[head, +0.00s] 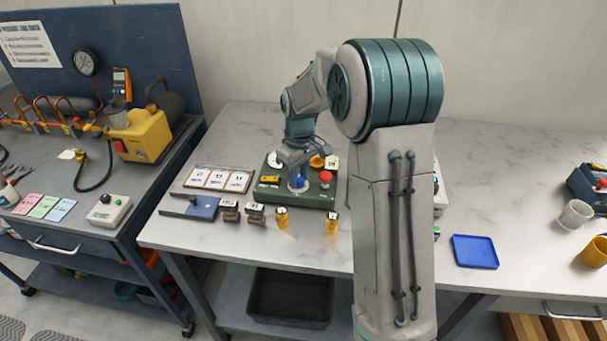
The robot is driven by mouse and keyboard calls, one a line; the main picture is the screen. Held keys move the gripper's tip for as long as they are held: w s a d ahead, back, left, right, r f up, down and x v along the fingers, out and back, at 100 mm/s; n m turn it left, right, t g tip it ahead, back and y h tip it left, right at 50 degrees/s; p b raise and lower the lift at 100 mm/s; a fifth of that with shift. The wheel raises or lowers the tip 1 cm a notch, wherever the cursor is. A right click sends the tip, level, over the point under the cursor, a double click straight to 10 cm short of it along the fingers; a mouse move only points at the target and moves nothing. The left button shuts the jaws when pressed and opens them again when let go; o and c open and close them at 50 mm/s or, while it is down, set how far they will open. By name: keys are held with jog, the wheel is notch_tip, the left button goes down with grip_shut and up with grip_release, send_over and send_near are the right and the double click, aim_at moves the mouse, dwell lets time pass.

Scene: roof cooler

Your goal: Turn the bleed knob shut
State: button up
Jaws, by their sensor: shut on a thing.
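A green control box (270,194) stands on the marble-look table. It carries a blue knob (299,183) near its middle, a red mushroom button (325,177), a yellow part (270,180), an orange part (317,161) and pale dials at the back. My gripper (298,177) points down over the middle of the box, shut on the blue knob. The fingers partly cover the knob, and its turn angle cannot be read. No label naming the bleed knob is legible.
A card tray (219,181), a blue-grey plate (188,208), stamps (255,214) and yellow cylinders (332,222) lie around the box. My arm hides the table right of it. A blue tray (475,251) lies farther right. The left bench holds a yellow pump (143,136).

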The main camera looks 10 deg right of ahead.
aim_at(300, 178)
jog(key=shift+s+f, duration=0.15)
jog(key=shift+s, duration=0.05)
jog(key=o, duration=1)
jog(key=shift+a, duration=0.1)
jog(key=shift+w+r, duration=0.1)
jog(key=shift+r, duration=0.2)
jog(key=r, duration=1.3)
jog(key=shift+w+d+r, duration=0.1)
jog(key=shift+d+r, duration=0.1)
jog(key=shift+d, duration=0.05)
